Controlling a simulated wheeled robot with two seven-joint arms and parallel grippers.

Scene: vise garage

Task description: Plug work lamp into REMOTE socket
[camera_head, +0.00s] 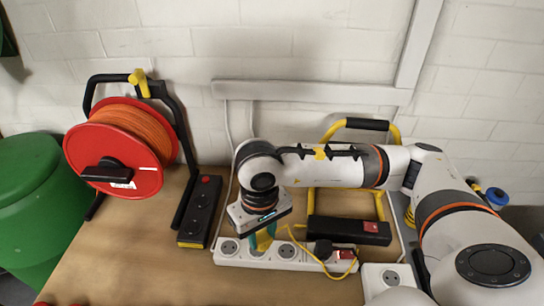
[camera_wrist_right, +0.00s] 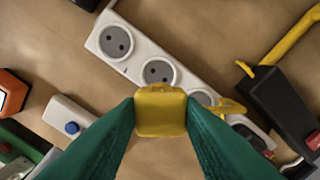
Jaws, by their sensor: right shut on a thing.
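My right gripper (camera_wrist_right: 160,112) has green fingers shut on a yellow plug (camera_wrist_right: 160,110); in the head view, the gripper (camera_head: 262,240) is over the left part of a white socket strip (camera_head: 228,261). The strip also shows behind the plug in the wrist view (camera_wrist_right: 133,62), where the plug covers part of it; I cannot tell whether they touch. The work lamp (camera_head: 348,230), a black head with a yellow frame, stands behind the strip. A yellow cord (camera_head: 310,255) loops over the strip. No REMOTE label is readable. My left gripper is not in view.
A black plug (camera_head: 322,249) sits on the strip near a red switch (camera_head: 346,254). A white socket box (camera_head: 388,284) is at the right. A red cable reel (camera_head: 120,150) and black socket block (camera_head: 200,212) stand left. A white box with a blue button (camera_wrist_right: 70,122) lies nearby.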

